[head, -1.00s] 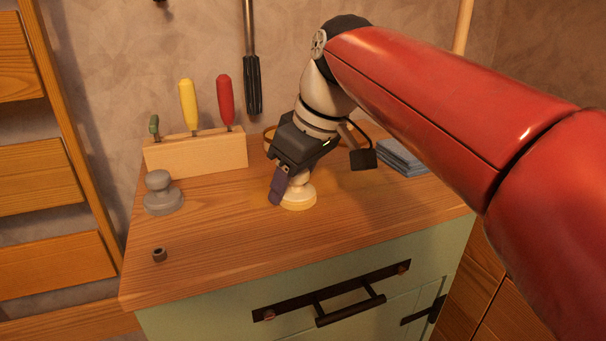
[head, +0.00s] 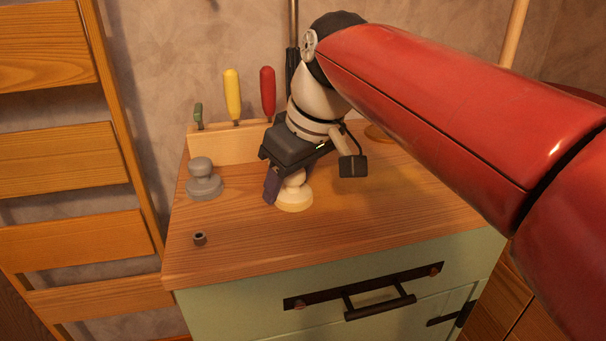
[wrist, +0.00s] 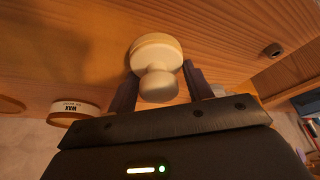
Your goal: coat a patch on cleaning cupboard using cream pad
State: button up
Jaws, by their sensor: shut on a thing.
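The cream pad (head: 295,199) has a round base and a ball knob. My gripper (head: 283,186) is shut on its knob, and the pad is upright, base down, at the wooden top of the green cleaning cupboard (head: 250,258). In the wrist view the pad (wrist: 155,50) sits between both fingers of my gripper (wrist: 160,88). Its base seems to rest on the top, but its underside is hidden. I cannot make out a clear patch outline on the wood.
A grey knobbed pad (head: 203,182) and a small dark ring (head: 199,239) lie to the left. A wooden block (head: 220,148) with coloured handles stands behind. A tin marked WAX (wrist: 74,110) shows in the wrist view. The front right of the top is clear.

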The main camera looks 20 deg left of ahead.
jog(key=shift+s+a, duration=0.1)
jog(key=shift+a, duration=0.05)
jog(key=shift+r, duration=3)
jog(key=shift+r, duration=1.45)
